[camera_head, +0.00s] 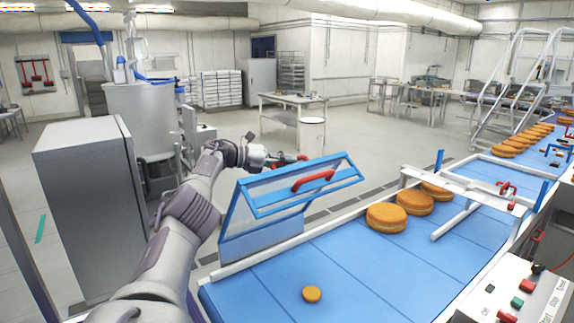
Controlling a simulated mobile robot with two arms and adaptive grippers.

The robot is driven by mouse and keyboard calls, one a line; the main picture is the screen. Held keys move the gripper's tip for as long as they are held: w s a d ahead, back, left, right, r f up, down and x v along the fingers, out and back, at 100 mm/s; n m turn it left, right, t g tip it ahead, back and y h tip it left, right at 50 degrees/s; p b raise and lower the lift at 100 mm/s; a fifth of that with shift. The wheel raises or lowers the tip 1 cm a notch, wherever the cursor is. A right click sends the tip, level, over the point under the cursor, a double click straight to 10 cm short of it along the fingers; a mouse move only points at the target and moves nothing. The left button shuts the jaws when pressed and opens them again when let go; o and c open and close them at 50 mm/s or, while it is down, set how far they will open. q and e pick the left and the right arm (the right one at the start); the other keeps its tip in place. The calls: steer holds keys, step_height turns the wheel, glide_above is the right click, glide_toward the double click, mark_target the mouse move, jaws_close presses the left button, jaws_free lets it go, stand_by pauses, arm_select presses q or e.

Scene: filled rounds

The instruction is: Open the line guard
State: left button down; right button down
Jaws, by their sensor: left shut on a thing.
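The line guard (262,212) is a blue frame with clear panels, standing at the left rail of the conveyor. Its upper panel is tilted, jutting right above the belt. A red handle (313,181) sits on this panel. My left arm reaches up from the bottom, and my left gripper (284,162) is at the guard's far upper side, shut on a second red bar there that looks like a handle. The guard's top edge partly hides the fingertips. My right gripper is out of view.
The blue conveyor belt (345,265) carries large round cakes (386,217) and one small round piece (312,294). A white crossbar (460,187) spans the belt. A control box (515,295) stands bottom right, a grey cabinet (85,210) left. Floor behind the guard is free.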

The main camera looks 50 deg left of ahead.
arm_select(q)
steer(key=shift+d, duration=0.1)
steer(key=c, duration=1.3)
jaws_free()
steer(key=shift+w, duration=0.15)
steer(key=shift+o, duration=0.8)
steer(key=shift+w, duration=0.15)
steer(key=v, duration=1.2)
